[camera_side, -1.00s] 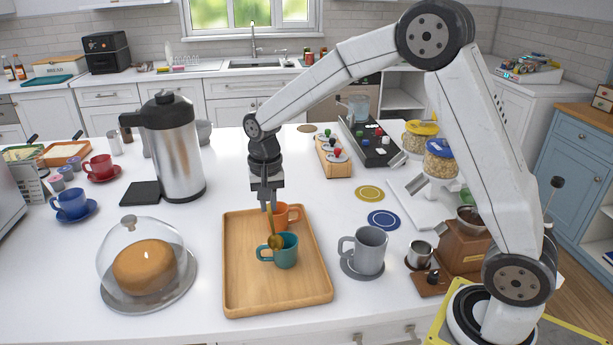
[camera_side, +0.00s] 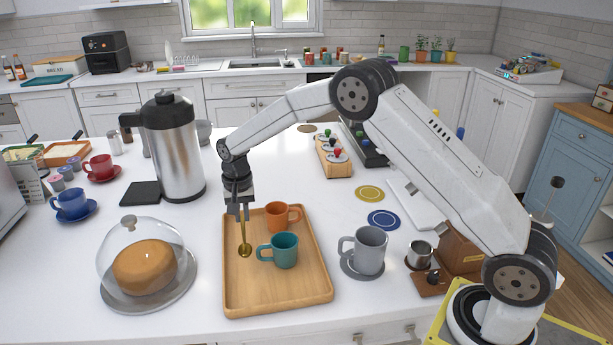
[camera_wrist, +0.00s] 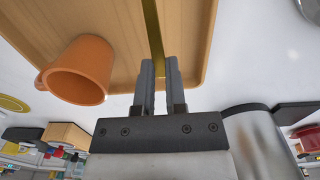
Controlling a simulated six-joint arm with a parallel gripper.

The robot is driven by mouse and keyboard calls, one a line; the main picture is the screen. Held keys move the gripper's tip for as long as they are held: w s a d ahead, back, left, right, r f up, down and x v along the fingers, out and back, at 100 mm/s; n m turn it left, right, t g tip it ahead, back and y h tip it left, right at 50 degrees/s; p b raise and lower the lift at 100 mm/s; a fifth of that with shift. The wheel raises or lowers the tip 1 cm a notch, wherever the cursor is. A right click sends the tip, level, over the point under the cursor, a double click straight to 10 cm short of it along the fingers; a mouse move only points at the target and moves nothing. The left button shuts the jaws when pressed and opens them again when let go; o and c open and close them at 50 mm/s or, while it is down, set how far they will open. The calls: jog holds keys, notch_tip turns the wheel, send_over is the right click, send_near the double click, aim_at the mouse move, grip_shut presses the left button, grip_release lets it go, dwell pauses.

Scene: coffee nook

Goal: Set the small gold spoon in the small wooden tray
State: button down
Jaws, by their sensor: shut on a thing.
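The small gold spoon (camera_side: 244,240) hangs upright, bowl down, from my gripper (camera_side: 238,213). My gripper is shut on its handle, which also shows between the fingers in the wrist view (camera_wrist: 153,38). The spoon is over the left part of the small wooden tray (camera_side: 290,302); I cannot tell whether its bowl touches the tray floor. An orange mug (camera_side: 281,219) and a teal mug (camera_side: 285,251) stand in the tray, to the right of the spoon. The wrist view shows the orange mug (camera_wrist: 82,70) beside my fingers and the tray (camera_wrist: 120,25) beneath.
A glass-domed cake (camera_side: 147,268) stands left of the tray, a steel carafe (camera_side: 175,150) behind left, and a grey mug (camera_side: 370,250) on a coaster to the right. The tray's front and left floor are bare.

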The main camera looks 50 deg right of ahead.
aim_at(242, 225)
jog(key=shift+w+f, duration=0.1)
jog(key=shift+w+f, duration=0.25)
jog(key=shift+f, duration=1.5)
jog(key=shift+f, duration=0.15)
jog(key=c, duration=0.7)
grip_release()
notch_tip(242, 225, up, 12)
jog(key=shift+r, duration=0.15)
jog(key=shift+s, duration=0.1)
